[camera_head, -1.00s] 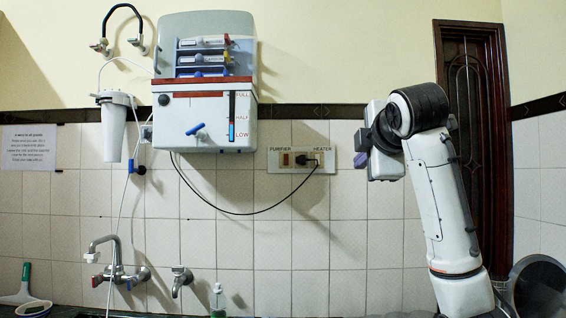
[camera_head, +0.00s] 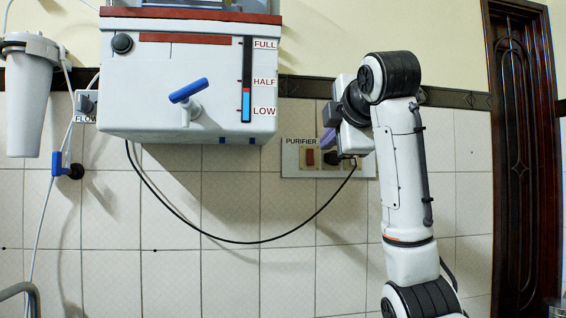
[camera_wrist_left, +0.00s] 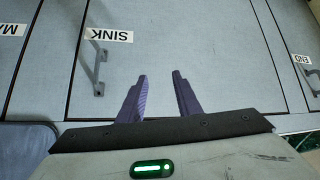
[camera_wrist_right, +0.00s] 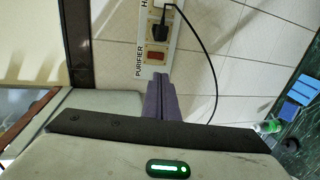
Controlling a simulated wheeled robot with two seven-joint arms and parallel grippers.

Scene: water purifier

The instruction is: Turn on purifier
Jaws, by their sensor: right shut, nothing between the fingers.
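The white purifier (camera_head: 185,85) hangs on the wall with a blue-handled tap (camera_head: 188,90) and a level gauge. To its lower right is the switch panel (camera_head: 290,165), labelled PURIFIER, with a red-brown switch (camera_head: 310,157). The panel (camera_wrist_right: 174,40) and switch (camera_wrist_right: 156,56) also show in the right wrist view, with a black plug (camera_wrist_right: 159,32) beside the switch. My right gripper (camera_head: 328,140) is shut and empty, its purple fingertips (camera_wrist_right: 160,78) close to the switch; contact cannot be told. My left gripper (camera_wrist_left: 160,76) is open and empty, facing grey cabinet doors.
A black cable (camera_head: 235,241) loops from the purifier to the plug. A white filter (camera_head: 30,95) hangs at the left. A dark door (camera_head: 515,150) stands at the right. Tiled wall below the panel is clear. A SINK cabinet handle (camera_wrist_left: 97,68) is near my left gripper.

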